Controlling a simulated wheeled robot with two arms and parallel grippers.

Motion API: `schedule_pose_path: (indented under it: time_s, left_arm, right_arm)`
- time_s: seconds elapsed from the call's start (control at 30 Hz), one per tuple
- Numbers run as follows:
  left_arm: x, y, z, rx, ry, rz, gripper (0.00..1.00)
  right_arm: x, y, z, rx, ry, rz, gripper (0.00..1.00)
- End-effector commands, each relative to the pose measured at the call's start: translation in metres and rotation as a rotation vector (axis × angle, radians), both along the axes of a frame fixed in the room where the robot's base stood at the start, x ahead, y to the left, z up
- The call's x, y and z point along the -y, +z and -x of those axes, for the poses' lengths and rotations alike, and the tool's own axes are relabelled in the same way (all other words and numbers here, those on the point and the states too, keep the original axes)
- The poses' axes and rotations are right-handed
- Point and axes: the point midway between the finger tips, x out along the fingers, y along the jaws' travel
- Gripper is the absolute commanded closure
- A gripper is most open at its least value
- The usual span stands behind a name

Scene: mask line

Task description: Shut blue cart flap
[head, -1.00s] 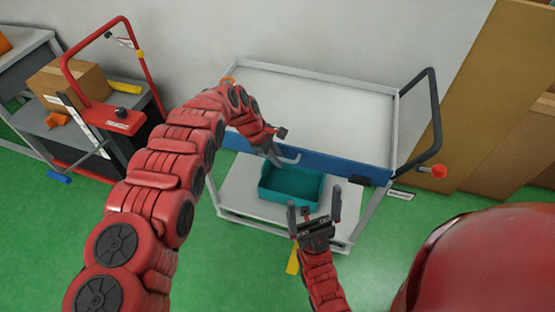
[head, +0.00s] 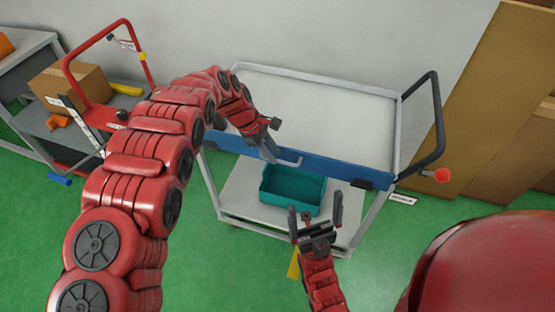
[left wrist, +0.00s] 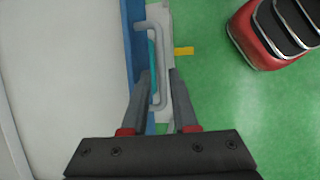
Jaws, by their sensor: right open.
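The cart (head: 224,185) has a white top deck, with a long blue flap (head: 335,169) along its near side. The flap looks roughly upright in the left wrist view (left wrist: 131,50); its exact tilt is hard to judge. A grey U-shaped handle (left wrist: 163,62) sticks out from the flap. My left gripper (head: 268,152) is at this handle; in the left wrist view its fingers (left wrist: 159,75) are apart, one on each side of the handle bar. I cannot tell whether they touch it. My right gripper (head: 315,212) is open and empty, in front of the lower shelf.
A teal bin (head: 292,190) stands on the cart's lower shelf. A black push handle (head: 440,120) with a red knob (head: 442,175) is at the right end. Brown boards (head: 490,90) lean at the right. A red-framed trolley (head: 70,75) and cardboard box (head: 75,87) stand left.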

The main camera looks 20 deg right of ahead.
Motion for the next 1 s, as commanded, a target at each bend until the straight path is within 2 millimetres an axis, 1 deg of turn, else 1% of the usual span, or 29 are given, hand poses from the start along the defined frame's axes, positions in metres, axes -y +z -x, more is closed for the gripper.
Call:
schedule_pose_path:
  time_s: [0.03, 0.07, 0.1, 0.17, 0.2, 0.3, 0.4, 0.5, 0.63, 1.0]
  left_arm:
    - [-0.004, 0.010, -0.003, 0.006, 0.002, 0.002, 0.73]
    - [-0.008, 0.020, -0.003, 0.004, 0.003, 0.001, 0.73]
    - [-0.013, 0.033, -0.003, 0.002, 0.002, -0.001, 0.73]
    - [-0.020, 0.051, -0.005, 0.002, 0.003, 0.000, 0.73]
    - [-0.024, 0.062, -0.006, 0.002, 0.004, 0.001, 0.73]
    - [-0.033, 0.080, -0.007, 0.001, 0.004, 0.000, 0.73]
    - [-0.041, 0.097, -0.009, 0.001, 0.001, 0.000, 0.73]
    - [-0.046, 0.107, -0.011, 0.003, 0.000, 0.001, 0.73]
    - [-0.050, 0.114, -0.011, 0.002, 0.002, 0.000, 0.73]
    - [-0.051, 0.115, -0.010, 0.001, 0.000, 0.001, 0.73]
  right_arm:
    - [0.000, -0.005, 0.000, 0.000, 0.000, 0.000, 0.00]
    - [0.000, 0.001, 0.000, 0.000, 0.000, 0.000, 0.00]
    - [0.000, 0.009, 0.000, 0.000, 0.000, 0.000, 0.00]
    - [0.000, 0.018, 0.000, 0.000, 0.000, 0.000, 0.00]
    - [0.000, 0.032, 0.000, 0.000, 0.000, 0.000, 0.00]
    - [0.000, 0.051, 0.000, 0.000, 0.000, 0.000, 0.00]
    - [0.000, 0.066, 0.000, 0.000, 0.000, 0.000, 0.00]
    - [0.000, 0.070, 0.000, 0.000, 0.000, 0.000, 0.00]
    - [0.000, 0.075, 0.000, 0.000, 0.000, 0.000, 0.00]
    - [0.000, 0.075, 0.000, 0.000, 0.000, 0.000, 0.00]
